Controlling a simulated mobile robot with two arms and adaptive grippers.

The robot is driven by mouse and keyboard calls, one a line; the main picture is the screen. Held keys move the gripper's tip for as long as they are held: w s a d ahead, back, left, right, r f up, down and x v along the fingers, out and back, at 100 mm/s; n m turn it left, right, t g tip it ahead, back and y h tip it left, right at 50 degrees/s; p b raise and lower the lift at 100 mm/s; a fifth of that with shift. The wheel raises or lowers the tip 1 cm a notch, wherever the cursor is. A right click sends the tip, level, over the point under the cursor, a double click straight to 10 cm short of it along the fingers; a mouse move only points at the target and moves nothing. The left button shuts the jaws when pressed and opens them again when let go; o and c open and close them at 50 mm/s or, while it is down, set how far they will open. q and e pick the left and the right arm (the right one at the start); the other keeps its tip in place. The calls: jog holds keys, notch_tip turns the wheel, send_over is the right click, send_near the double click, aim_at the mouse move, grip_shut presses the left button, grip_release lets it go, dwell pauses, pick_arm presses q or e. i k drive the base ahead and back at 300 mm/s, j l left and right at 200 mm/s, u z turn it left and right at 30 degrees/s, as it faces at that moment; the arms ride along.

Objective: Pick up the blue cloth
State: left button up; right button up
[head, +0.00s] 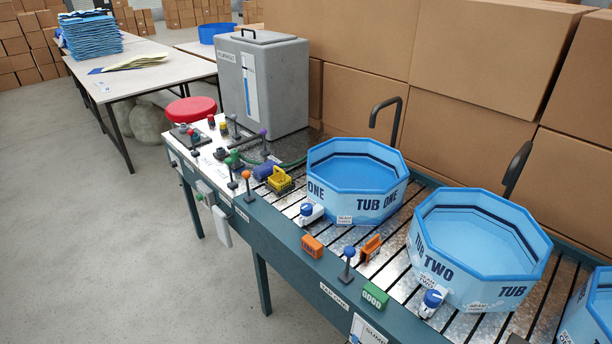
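No item is plainly a blue cloth. A small dark blue item (262,171) lies on the slatted bench beside a yellow basket (279,180); it is too small to tell if it is cloth. A stack of folded blue sheets (91,34) stands on the far left white table. Neither of my grippers shows in the head view.
The bench (330,283) holds tub one (357,181), tub two (478,248), part of a third tub (590,310), a grey box (262,85), knobs and levers. Black curved pipes rise behind the tubs. Cardboard boxes (365,40) wall the back. The floor at left is clear.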

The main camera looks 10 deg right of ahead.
aim_at(265, 170)
jog(key=i+j+z, duration=0.15)
jog(key=z, duration=1.25)
jog(key=j+z, duration=0.3)
jog(key=j, duration=0.2)
jog(key=j+z, duration=0.25)
jog(key=j, duration=0.3)
jog(key=j+z, duration=0.3)
jog(key=j, duration=0.2)
jog(key=k+j+z, duration=0.1)
jog(key=j+z, duration=0.2)
jog(key=j, duration=0.2)
jog(key=k+j+z, duration=0.15)
jog(key=j+z, duration=0.15)
jog(key=j, duration=0.15)
